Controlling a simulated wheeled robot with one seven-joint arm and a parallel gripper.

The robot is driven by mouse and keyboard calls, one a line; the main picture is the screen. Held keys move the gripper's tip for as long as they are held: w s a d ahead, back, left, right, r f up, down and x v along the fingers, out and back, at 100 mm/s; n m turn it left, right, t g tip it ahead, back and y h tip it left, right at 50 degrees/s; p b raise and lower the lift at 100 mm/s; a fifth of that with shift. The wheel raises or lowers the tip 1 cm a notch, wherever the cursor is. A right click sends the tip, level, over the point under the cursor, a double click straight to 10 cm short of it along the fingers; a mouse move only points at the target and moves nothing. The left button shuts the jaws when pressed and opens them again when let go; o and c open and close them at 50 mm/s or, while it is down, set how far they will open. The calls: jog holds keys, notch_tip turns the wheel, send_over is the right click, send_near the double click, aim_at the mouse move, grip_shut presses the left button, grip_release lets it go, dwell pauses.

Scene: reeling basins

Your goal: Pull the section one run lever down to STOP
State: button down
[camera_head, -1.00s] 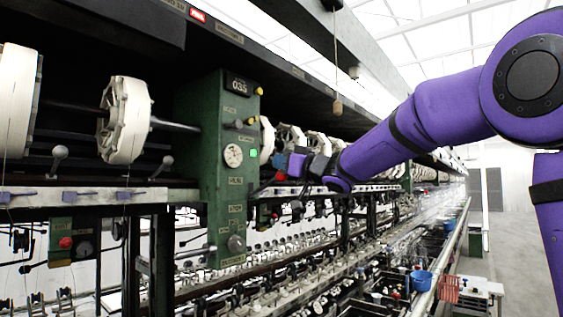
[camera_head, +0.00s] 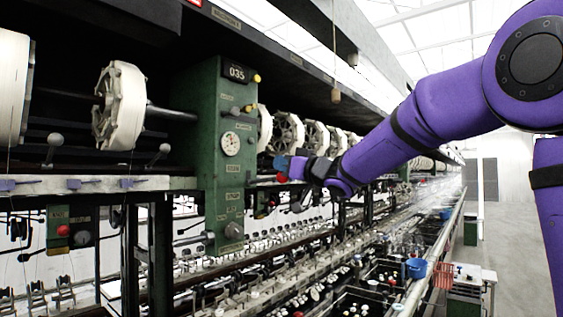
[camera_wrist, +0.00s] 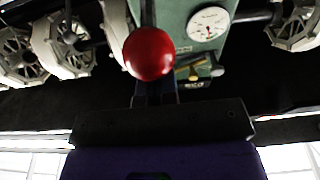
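The section one run lever is seen by its red ball knob (camera_wrist: 148,53) and a dark stem in the wrist view. In the head view the red knob (camera_head: 281,177) shows just right of the green 035 control panel (camera_head: 222,185). My gripper (camera_head: 290,165) is at the knob in the head view. In the wrist view the dark fingers (camera_wrist: 155,92) are right beside the knob, which partly covers their tips. Whether they grip it or only touch it is unclear. The lever's pivot and STOP mark cannot be made out.
A dial gauge (camera_wrist: 208,24) and a yellow-tipped handle (camera_wrist: 190,70) are near the knob. White reels (camera_head: 120,106) line the machine. A hanging wooden weight (camera_head: 336,96) is above my arm.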

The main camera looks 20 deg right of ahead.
jog(key=shift+f, duration=0.15)
jog(key=shift+f, duration=1.45)
jog(key=shift+s+r, duration=0.1)
jog(key=shift+r, duration=0.65)
jog(key=shift+s+d, duration=0.1)
jog(key=shift+d, duration=0.05)
jog(key=v, duration=1.5)
jog(key=shift+s+d+f, duration=0.15)
jog(key=shift+s+d, duration=0.05)
jog(key=shift+s, duration=0.05)
jog(key=shift+d, duration=0.1)
